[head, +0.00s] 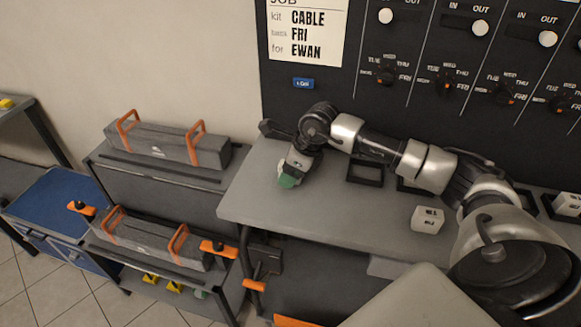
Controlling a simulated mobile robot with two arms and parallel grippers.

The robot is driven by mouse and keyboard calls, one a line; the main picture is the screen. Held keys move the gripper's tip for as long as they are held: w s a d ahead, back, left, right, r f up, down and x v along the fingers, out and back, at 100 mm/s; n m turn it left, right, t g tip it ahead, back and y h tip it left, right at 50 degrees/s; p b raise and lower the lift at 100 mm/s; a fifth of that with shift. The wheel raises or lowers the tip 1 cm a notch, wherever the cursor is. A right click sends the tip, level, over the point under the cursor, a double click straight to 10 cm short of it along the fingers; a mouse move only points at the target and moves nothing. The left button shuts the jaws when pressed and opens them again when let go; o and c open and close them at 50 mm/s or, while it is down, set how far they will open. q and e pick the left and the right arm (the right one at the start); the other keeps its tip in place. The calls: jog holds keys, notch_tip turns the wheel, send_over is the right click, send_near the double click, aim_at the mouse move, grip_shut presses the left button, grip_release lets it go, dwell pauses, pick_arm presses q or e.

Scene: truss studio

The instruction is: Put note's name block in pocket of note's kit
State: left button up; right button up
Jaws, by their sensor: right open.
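The note (304,30) on the dark board reads kit CABLE, FRI, for EWAN. A white block (427,222) with dark lettering sits on the grey bench; its name is too small to read. Another white block (567,205) is at the right edge. Two grey kits with orange handles stand at the left, an upper one (150,139) and a lower one (158,239); I cannot tell which is the cable kit, and no pocket shows clearly. My left gripper is out of view.
The grey bench (255,205) has bare room at its front left. Black square frames (365,173) lie along its back, under my right arm. The board has dials and IN/OUT markers (480,27). A blue-topped cabinet (55,205) stands far left.

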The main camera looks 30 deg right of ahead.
jog(key=shift+f, duration=0.15)
jog(key=shift+c, duration=0.3)
jog(key=c, duration=1)
jog(key=shift+r, duration=0.2)
